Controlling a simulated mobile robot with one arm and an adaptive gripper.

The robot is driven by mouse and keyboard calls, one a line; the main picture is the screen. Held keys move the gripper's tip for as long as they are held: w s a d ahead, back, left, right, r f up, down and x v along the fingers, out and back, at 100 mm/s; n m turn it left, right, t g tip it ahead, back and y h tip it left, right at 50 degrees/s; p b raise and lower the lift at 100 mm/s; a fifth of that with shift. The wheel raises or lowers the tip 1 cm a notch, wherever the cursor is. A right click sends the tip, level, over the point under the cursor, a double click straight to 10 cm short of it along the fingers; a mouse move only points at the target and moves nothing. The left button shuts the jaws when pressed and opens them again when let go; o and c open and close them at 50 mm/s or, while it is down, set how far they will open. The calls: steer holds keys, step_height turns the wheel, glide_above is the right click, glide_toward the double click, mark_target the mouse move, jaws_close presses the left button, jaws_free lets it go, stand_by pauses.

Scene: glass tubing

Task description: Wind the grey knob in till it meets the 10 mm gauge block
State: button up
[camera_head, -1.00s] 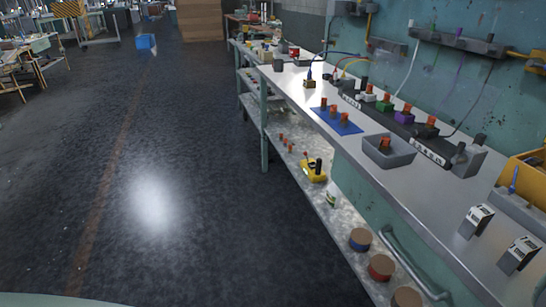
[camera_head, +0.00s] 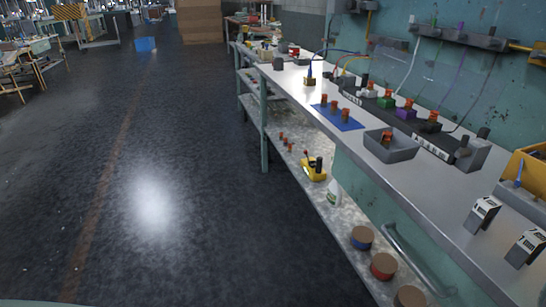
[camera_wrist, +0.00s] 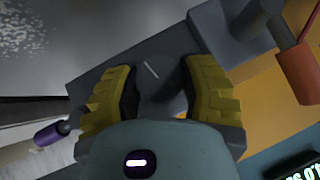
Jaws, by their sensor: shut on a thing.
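In the wrist view, a dark grey knob (camera_wrist: 152,84) with a short white line on its face sits between the two yellow ribbed fingers of my gripper (camera_wrist: 163,92). My gripper is shut on the knob. Its teal body hides the lower part of the knob. My gripper does not show in the head view. I cannot pick out a 10 mm gauge block for certain. Two small blocks with white labels (camera_head: 482,214) stand on the bench at the right, their print too small to read.
In the wrist view, a grey block (camera_wrist: 228,32) and a red-handled part (camera_wrist: 299,70) are close above and right of my gripper. A purple-ended part (camera_wrist: 50,133) lies left. In the head view, a grey tray (camera_head: 391,148) and blue mat (camera_head: 340,121) occupy the bench. The left floor is open.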

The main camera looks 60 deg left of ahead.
steer(key=shift+f, duration=0.15)
steer(key=o, duration=0.9)
steer(key=shift+v, duration=3.85)
